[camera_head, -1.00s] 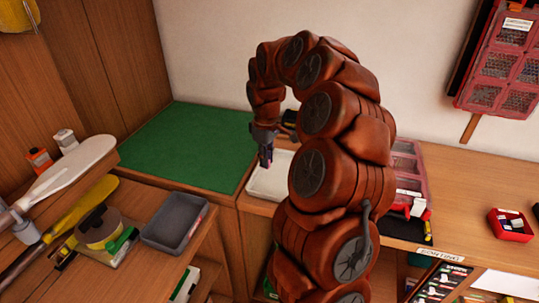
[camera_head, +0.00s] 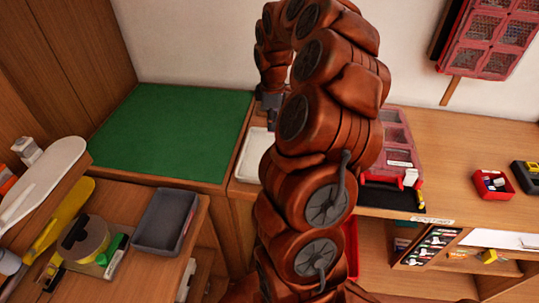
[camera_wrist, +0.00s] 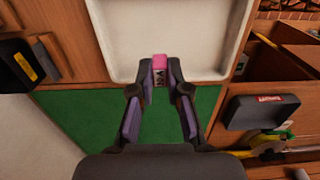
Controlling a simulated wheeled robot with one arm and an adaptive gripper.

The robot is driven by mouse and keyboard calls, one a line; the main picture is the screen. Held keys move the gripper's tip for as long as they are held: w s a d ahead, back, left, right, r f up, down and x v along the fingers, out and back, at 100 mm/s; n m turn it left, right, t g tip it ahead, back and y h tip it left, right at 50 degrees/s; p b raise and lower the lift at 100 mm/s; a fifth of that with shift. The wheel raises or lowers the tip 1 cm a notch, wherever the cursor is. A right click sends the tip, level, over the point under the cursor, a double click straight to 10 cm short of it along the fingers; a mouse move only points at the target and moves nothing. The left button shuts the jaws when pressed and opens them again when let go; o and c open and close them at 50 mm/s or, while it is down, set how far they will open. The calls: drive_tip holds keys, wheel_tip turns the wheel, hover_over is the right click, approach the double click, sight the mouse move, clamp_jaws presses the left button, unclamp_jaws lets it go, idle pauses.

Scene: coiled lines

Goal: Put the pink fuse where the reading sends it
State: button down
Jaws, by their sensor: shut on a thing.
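In the wrist view, my gripper (camera_wrist: 160,76) is shut on the pink fuse (camera_wrist: 160,61), held between the fingertips. In the head view, my arm hides the fuse and most of the gripper. The white tray (camera_head: 247,158) is partly hidden beside the green mat (camera_head: 165,135).
A grey bin (camera_head: 148,243) stands on the left shelf near a tape roll (camera_head: 84,243). A red-lidded organiser (camera_head: 395,140) lies right of my arm. A small red box (camera_head: 490,187) and a yellow-black device (camera_head: 527,176) are farther right. The bench between them has free room.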

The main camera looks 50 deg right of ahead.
drive_tip(key=shift+f, duration=1.4)
drive_tip(key=c, duration=1.1)
unclamp_jaws()
drive_tip(key=shift+o, duration=0.2)
wheel_tip(320, 180, up, 10)
drive_tip(key=shift+w+r, duration=0.1)
drive_tip(key=shift+r, duration=0.9)
drive_tip(key=shift+a, duration=0.15)
